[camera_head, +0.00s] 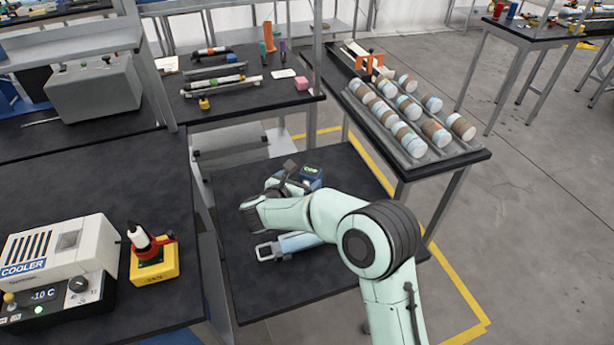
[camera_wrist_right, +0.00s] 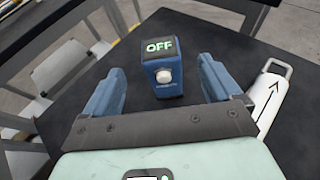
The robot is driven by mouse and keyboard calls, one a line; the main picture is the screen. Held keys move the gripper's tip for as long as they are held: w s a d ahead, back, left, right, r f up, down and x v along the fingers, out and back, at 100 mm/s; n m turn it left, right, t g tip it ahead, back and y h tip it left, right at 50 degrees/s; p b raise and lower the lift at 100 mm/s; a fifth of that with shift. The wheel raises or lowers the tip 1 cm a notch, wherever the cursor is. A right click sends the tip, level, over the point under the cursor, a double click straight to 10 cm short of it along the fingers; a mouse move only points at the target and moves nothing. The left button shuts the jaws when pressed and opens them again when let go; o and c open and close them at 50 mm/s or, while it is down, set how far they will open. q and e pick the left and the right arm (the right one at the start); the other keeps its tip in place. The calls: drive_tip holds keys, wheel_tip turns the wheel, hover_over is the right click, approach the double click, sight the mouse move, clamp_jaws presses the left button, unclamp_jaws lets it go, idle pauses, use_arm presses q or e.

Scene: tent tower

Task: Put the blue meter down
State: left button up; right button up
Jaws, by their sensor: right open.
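The blue meter (camera_head: 312,180) stands upright on the low black table (camera_head: 345,170) in the middle of the head view. In the right wrist view the blue meter (camera_wrist_right: 170,87) shows a lit OFF display on top and a pale round knob on its front. My right gripper (camera_head: 288,178) is beside it, low over the table. In the wrist view the right gripper's two blue fingers (camera_wrist_right: 158,78) are spread wide, with the meter just beyond and between them and a gap on each side. My left gripper is not in view.
A pale blue and white object with a loop handle (camera_head: 285,246) lies near my right arm; it also shows in the wrist view (camera_wrist_right: 268,103). A rack of striped cylinders (camera_head: 422,150) stands at right. A cooler (camera_head: 60,262) and yellow-based device (camera_head: 152,262) stand left.

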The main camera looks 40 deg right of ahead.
drive_tip(key=shift+v, duration=2.1)
